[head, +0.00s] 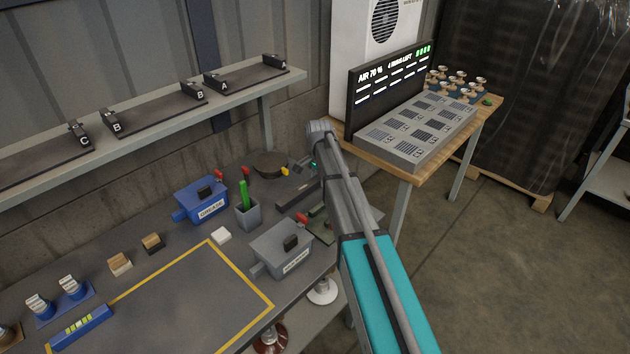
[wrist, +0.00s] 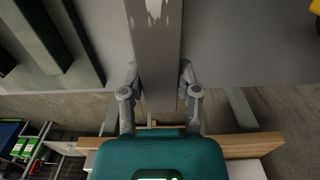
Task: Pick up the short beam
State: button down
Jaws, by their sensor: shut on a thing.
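A grey beam (wrist: 155,60) with a white printed label at its far end runs up the middle of the wrist view. My gripper (wrist: 158,78) has one finger on each side of it, shut on its near end. The beam lies over the grey bench top, its near end reaching past the bench edge; I cannot tell whether it touches the bench. In the head view a dark grey bar (head: 296,194) shows left of my arm and seems to be this beam. My gripper is hidden behind my arm there.
Dark long parts (wrist: 38,40) lie left of the beam. A wooden table (head: 408,173) with a display stands right. A shelf (head: 150,120) runs behind.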

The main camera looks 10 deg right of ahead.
jog(key=shift+r+p, duration=0.7)
jog(key=shift+r, duration=0.2)
jog(key=s+r+p, duration=1)
jog(key=s, duration=0.4)
jog(key=shift+d+r, duration=0.15)
jog(key=shift+d, duration=0.25)
jog(key=shift+w, duration=0.1)
jog(key=w+d+f+b, duration=0.1)
jog(key=w+d, duration=0.3)
jog(key=d, duration=0.2)
jog(key=shift+w+f, duration=0.2)
jog(key=shift+f, duration=0.05)
jog(key=shift+f, duration=0.15)
